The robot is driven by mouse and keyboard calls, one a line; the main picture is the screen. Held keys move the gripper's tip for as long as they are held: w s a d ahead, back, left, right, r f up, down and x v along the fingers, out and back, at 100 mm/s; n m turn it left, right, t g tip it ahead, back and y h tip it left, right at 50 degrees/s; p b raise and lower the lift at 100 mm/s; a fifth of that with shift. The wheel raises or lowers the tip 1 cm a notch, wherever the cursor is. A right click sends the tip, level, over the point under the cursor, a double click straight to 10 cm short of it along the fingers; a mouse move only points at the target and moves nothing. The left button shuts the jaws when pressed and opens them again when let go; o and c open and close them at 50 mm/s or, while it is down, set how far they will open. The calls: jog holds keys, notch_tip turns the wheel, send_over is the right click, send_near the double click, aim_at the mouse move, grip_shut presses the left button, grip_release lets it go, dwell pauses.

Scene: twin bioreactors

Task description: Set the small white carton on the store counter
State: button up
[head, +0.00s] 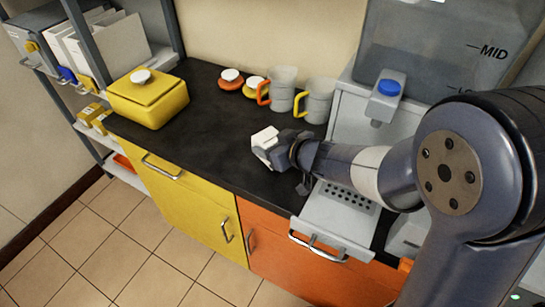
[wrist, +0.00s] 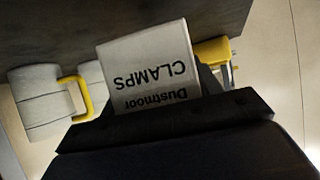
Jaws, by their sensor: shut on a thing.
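The small white carton (head: 264,139) is held at the end of my arm, over the dark store counter (head: 215,122). In the wrist view the carton (wrist: 150,58) shows the words "Dustmoor CLAMPS" upside down. My gripper (head: 277,151) is shut on it, and the black gripper body hides the carton's near end in the wrist view. I cannot tell whether the carton touches the counter or is a little above it.
A yellow lidded box (head: 150,100) stands at the counter's left end. Two grey mugs (head: 283,88) (head: 318,100) and two round knobbed lids (head: 231,79) (head: 254,86) are along the back. A dispenser with a blue button (head: 388,88) is at right. The counter's middle is clear.

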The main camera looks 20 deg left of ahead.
jog(key=shift+f+b, duration=0.5)
jog(key=shift+f, duration=1.25)
jog(key=shift+f, duration=0.15)
jog(key=o, duration=1)
jog(key=shift+r, duration=0.3)
jog(key=p+v, duration=0.3)
jog(key=v, duration=0.7)
jog(key=shift+s+d+r, duration=0.1)
jog(key=shift+s+d, duration=0.05)
jog(key=shift+d, duration=0.15)
jog(key=shift+s+d+r, duration=0.15)
jog(key=shift+s+d, duration=0.15)
jog(key=shift+d, duration=0.15)
